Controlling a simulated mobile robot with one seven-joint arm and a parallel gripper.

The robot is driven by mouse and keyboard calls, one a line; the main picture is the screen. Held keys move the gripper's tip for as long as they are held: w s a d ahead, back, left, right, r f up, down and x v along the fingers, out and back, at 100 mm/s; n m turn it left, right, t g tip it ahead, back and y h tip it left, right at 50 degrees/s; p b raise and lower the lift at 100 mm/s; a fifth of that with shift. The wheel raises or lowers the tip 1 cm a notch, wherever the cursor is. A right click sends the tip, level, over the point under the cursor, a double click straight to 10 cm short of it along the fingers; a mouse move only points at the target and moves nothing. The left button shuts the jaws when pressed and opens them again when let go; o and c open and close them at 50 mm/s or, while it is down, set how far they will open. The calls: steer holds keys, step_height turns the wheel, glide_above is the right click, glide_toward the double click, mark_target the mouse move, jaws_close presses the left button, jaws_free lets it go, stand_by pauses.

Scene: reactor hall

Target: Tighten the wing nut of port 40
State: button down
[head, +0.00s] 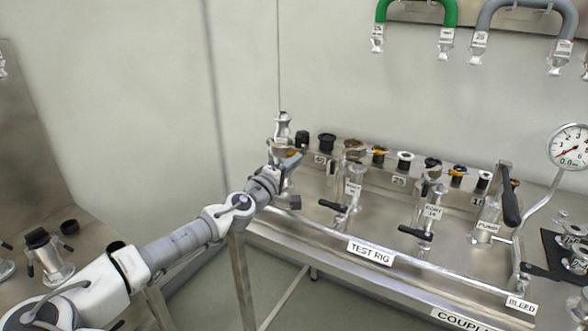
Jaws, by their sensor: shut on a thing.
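My gripper (289,166) is at the left end of the test rig (330,225), reached by my arm from the lower left. It is shut at the clamp of the leftmost port, on what appears to be its wing nut; the gripper hides most of it. A chrome fitting (283,127) stands upright above that port, with a tan ring (281,147) under it. The number of this port is hidden, so I cannot read whether it is 40.
Other ports, some with dark caps (327,141), run to the right along the rig. Black-handled valves (345,206) stand in front of them. A pressure gauge (570,147) is at the right. Green (417,8) and grey (520,12) hoses hang above. A side table (85,262) is at the left.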

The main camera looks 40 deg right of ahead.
steer(key=shift+w+a+f+m+b, duration=0.15)
steer(key=shift+m+b, duration=0.85)
steer(key=shift+m, duration=0.9)
steer(key=shift+w+f+m+b, duration=0.2)
steer(key=shift+m+b, duration=0.8)
steer(key=shift+m, duration=0.9)
steer(key=shift+w+a+f+m+b, duration=0.15)
steer(key=shift+m+b, duration=0.85)
steer(key=shift+m, duration=0.9)
steer(key=shift+d+r, duration=0.1)
steer(key=c, duration=1)
jaws_free()
